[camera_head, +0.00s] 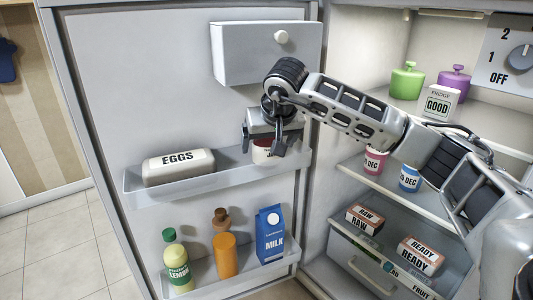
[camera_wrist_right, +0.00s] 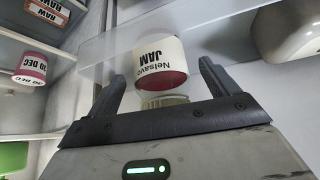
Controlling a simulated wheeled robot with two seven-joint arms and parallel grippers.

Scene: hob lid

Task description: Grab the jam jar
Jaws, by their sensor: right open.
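The jam jar (camera_wrist_right: 160,62) has a cream label reading "JAM" and a dark red band. In the head view the jar (camera_head: 262,152) stands on the upper door shelf, to the right of the egg box, mostly hidden behind my right gripper. My right gripper (camera_head: 263,150) is over the jar with its fingers pointing down. In the right wrist view the open gripper (camera_wrist_right: 160,82) has one finger on each side of the jar, with gaps visible. I cannot tell how deep the jar sits between the fingers. My left gripper is not in view.
The egg box (camera_head: 178,167) lies on the same door shelf (camera_head: 215,178). Below are a lemon bottle (camera_head: 177,262), an orange bottle (camera_head: 224,258) and a milk carton (camera_head: 270,235). A white door box (camera_head: 262,58) hangs above. Yogurt pots (camera_head: 375,160) stand inside the fridge.

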